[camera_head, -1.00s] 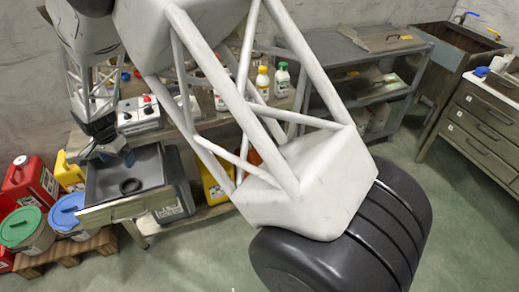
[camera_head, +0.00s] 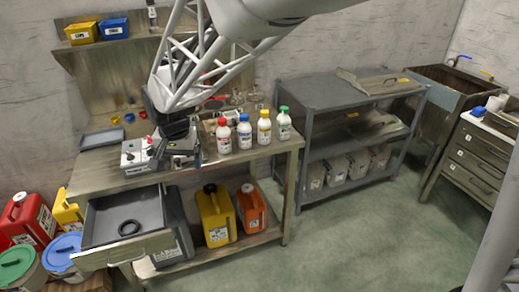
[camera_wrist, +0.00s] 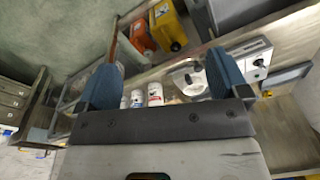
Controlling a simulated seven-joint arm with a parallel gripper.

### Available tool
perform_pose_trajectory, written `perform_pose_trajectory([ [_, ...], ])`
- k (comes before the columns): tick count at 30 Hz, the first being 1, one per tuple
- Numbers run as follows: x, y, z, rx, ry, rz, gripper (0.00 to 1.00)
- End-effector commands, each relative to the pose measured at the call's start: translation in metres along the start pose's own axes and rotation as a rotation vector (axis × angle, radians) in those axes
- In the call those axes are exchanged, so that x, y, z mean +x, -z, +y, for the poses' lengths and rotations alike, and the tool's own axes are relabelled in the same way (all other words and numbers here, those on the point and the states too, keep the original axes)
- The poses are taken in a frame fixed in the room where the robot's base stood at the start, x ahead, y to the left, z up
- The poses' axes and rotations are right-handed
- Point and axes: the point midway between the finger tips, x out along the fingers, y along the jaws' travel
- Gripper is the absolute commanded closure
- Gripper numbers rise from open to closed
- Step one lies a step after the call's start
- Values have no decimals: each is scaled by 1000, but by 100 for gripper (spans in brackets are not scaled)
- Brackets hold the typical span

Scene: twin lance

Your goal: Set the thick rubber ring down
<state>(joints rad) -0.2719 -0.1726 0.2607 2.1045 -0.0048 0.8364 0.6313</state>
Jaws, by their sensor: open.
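The thick black rubber ring (camera_head: 129,227) lies flat on the floor of the open drawer (camera_head: 126,250) under the left end of the workbench. Nothing touches it from above. My gripper (camera_head: 187,160) is above the bench top, up and to the right of the drawer, beside the white-and-grey box with a red button (camera_head: 138,155). In the wrist view my gripper (camera_wrist: 165,75) shows two blue fingers set wide apart with nothing held between them. The ring does not show in the wrist view.
Several capped bottles (camera_head: 244,132) stand on the bench to the right of my gripper. Yellow (camera_head: 214,215) and orange (camera_head: 251,208) jugs stand on the lower shelf. Red and yellow cans and lidded buckets (camera_head: 18,262) crowd the drawer's left. A grey shelf cart (camera_head: 350,95) stands right.

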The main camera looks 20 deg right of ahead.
Motion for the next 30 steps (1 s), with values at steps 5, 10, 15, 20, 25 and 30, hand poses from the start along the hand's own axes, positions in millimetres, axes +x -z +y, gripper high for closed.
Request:
perform_pose_trajectory([
  [5,-28,-22,48,-51,6,22,7],
  [10,-48,-46,89,-104,8,41,7],
  [15,-64,-74,128,-157,8,61,7],
  [20,-75,-102,162,-207,5,81,7],
  [25,-81,-134,194,-259,0,101,7],
  [30,-83,-162,219,-305,-7,118,7],
])
